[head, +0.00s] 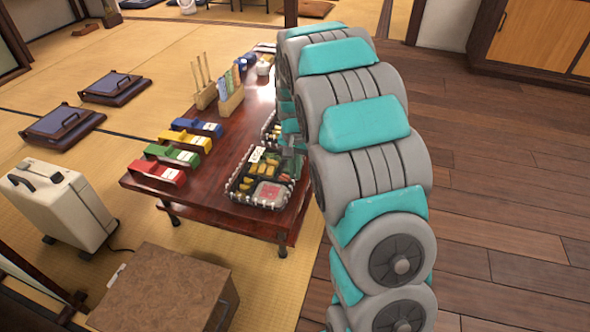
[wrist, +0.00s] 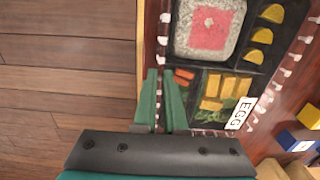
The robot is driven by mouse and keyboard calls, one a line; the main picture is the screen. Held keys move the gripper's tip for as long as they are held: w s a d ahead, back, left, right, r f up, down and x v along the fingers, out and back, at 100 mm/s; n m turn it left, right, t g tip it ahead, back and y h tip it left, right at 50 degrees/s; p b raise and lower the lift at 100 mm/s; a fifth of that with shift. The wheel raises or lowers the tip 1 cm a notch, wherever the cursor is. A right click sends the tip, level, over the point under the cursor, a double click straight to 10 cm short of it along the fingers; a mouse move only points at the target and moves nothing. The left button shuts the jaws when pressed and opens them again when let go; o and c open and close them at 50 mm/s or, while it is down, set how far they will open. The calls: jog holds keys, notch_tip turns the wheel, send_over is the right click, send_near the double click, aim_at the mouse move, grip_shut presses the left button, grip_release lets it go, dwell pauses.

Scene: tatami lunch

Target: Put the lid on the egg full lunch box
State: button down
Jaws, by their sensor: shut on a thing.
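The egg lunch box (head: 233,191) stands open-looking on the near end of the low table. The wrist view shows its white-stitched dark rim (wrist: 163,41), an EGG label, yellow pieces, greens and a pink square on rice. My gripper (wrist: 161,75) is over the box's side edge, on the right in the head view. Its two green fingers straddle the rim and appear shut on it. My arm hides much of the gripper in the head view. I cannot make out a separate lid; a clear one over the food cannot be told.
Red (head: 157,173), green (head: 172,155), yellow (head: 185,140) and blue (head: 197,127) tagged pieces line the left of the low table (head: 212,204). A second food box stands behind, partly hidden by my arm. Wooden holders (head: 231,102) stand farther back.

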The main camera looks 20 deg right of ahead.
jog(key=shift+c, duration=1.8)
grip_release()
jog(key=shift+r, duration=0.1)
notch_tip(320, 180, up, 8)
jog(key=p, duration=0.2)
jog(key=shift+p, duration=0.3)
jog(key=shift+c, duration=0.2)
